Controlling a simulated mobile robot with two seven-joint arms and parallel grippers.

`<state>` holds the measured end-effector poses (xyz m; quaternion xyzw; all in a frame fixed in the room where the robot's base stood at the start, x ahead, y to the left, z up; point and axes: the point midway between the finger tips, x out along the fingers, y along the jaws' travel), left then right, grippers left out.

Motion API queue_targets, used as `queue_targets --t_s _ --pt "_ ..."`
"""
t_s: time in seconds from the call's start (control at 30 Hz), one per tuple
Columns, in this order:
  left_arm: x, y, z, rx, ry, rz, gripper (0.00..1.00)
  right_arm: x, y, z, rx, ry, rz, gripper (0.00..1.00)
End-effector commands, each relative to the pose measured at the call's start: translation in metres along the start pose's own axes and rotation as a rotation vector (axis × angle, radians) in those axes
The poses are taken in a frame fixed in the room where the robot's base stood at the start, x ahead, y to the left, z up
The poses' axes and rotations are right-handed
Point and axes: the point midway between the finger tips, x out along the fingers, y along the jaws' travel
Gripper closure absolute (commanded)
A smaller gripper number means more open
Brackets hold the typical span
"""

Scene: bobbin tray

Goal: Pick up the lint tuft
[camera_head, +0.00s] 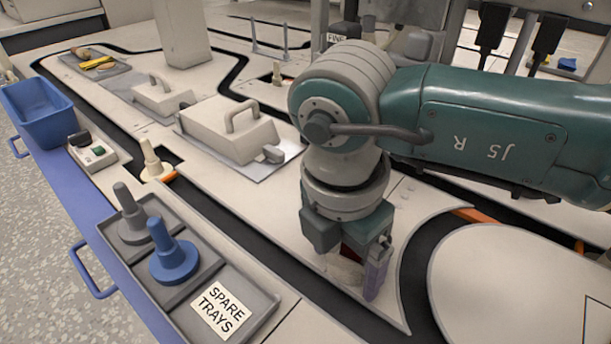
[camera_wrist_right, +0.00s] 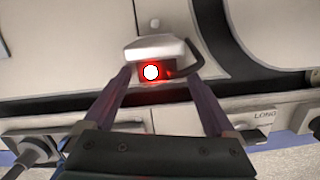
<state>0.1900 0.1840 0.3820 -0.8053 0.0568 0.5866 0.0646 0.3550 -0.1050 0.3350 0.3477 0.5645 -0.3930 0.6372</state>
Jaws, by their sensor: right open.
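A small white roundish spot (camera_wrist_right: 151,72) in a bright red glow shows in the right wrist view. It sits on the front of a small pale housing (camera_wrist_right: 156,48) with a dark cable. I cannot tell whether the spot is the lint tuft or a lit lens. My right gripper (camera_wrist_right: 158,84) is open, with its two purple fingers on either side of the glowing front. In the head view my right gripper (camera_head: 354,272) points down at the track's edge, largely covering the housing. My left gripper is not in view.
A grey tray marked SPARE TRAYS (camera_head: 262,306) holds a blue bobbin (camera_head: 172,262) and a grey one (camera_head: 132,226) at the front left. A blue bin (camera_head: 40,122) and a switch box (camera_head: 92,152) stand farther left. A lidded block with a handle (camera_head: 228,132) stands behind.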

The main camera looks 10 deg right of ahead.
Motion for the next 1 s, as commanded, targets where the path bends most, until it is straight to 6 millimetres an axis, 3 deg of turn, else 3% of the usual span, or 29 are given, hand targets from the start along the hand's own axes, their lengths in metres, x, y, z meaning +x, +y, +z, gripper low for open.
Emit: queue_targets --t_s 0.07,0.8,1.0 --pt "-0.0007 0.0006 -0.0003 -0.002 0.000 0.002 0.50 -0.0008 0.0001 -0.0002 0.000 0.000 0.000 0.14" --pt "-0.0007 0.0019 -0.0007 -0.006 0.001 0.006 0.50 -0.0007 0.0000 -0.0003 0.000 0.001 0.000 0.97" --pt "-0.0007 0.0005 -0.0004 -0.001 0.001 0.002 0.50 -0.0007 0.0000 -0.0002 0.000 0.001 0.000 1.00"
